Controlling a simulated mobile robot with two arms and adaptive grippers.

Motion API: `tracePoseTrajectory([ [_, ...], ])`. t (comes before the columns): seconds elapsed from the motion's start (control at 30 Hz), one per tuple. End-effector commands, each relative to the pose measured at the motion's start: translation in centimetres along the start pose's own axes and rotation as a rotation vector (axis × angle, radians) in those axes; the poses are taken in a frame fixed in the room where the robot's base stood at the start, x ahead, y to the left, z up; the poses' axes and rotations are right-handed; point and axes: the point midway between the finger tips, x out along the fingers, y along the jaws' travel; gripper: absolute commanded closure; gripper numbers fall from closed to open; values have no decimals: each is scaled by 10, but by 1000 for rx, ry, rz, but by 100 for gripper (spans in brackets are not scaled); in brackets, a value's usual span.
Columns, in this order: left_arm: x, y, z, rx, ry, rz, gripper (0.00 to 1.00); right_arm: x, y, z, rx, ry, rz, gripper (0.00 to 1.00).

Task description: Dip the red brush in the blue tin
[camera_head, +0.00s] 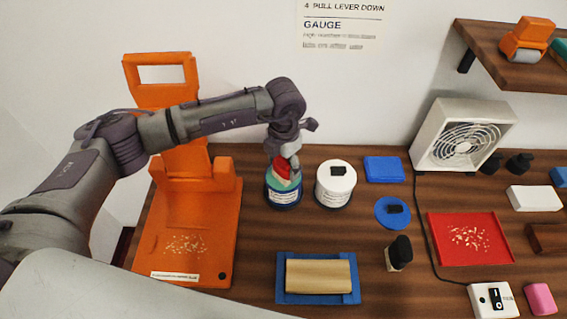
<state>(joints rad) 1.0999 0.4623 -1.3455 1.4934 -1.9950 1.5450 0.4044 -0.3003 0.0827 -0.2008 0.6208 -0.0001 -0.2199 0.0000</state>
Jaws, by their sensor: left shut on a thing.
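The blue tin (284,197) stands on the wooden counter, left of a white tin. My left gripper (289,163) is pointed down over it and shut on the red brush (281,169). Only a small red part of the brush shows, at the tin's mouth. The gripper hides much of the brush and the tin's opening, so I cannot tell how deep the bristles reach. My right gripper is not in view.
An orange stand (195,215) is left of the tin. A white tin (335,183) stands close on its right. A blue tray with a tan roll (318,276) lies in front. A red tray (468,239) and a white fan (462,138) are further right.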

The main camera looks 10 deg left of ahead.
Motion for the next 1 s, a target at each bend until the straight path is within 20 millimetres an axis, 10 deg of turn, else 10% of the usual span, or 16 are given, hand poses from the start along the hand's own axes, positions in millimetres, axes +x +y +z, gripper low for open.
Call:
tracePoseTrajectory([
  [1.0,8,0,0,0,0,0,60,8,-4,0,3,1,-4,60],
])
